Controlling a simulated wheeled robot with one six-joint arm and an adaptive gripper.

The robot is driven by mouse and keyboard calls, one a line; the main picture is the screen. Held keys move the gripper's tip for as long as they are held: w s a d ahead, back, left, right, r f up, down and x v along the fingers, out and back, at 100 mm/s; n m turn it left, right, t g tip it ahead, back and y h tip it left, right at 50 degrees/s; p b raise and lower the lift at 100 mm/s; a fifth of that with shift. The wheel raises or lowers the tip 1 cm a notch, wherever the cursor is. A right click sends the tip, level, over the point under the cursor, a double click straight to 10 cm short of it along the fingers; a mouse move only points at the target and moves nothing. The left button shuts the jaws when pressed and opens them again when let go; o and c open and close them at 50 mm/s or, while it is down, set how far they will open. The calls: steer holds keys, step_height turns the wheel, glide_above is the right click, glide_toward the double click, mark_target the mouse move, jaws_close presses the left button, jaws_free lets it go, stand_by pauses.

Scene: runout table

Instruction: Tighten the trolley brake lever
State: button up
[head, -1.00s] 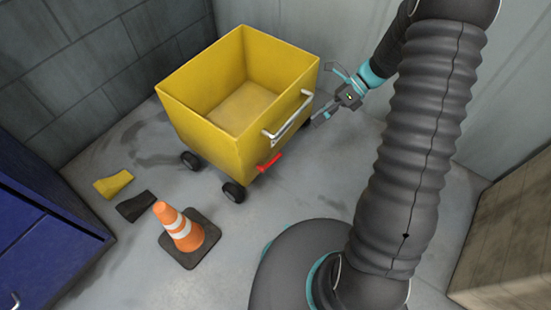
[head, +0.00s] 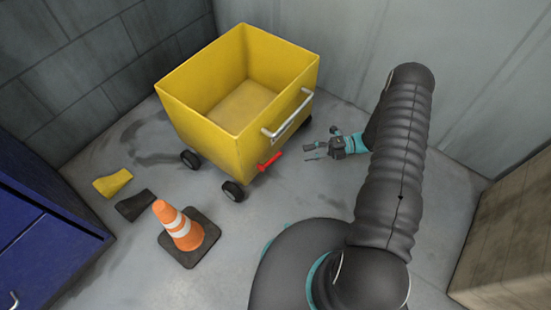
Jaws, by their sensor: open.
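The yellow trolley (head: 205,134) stands upright on dark wheels, open at the top and empty. Its red brake lever (head: 269,162) sticks out low on the right-hand side, below the silver push handle (head: 288,114). My gripper (head: 308,152) is open and empty, to the right of the red lever and apart from it, with its fingers pointing left toward the trolley. My arm comes down to it from the right and hides part of the floor.
An orange and white cone (head: 178,226) stands on a dark base in front of the trolley. A yellow wedge (head: 113,182) and a black wedge (head: 134,205) lie to its left. A blue cabinet (head: 45,240) is at left, a wooden crate (head: 510,225) at right. Walls close the back.

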mark_target(275, 159)
steer(key=a, duration=0.4)
steer(key=s+a+f, duration=0.1)
steer(key=a, duration=0.7)
steer(key=shift+s+a+f+p, duration=0.25)
steer(key=shift+s+p, duration=0.1)
steer(key=shift+c, duration=0.3)
jaws_close()
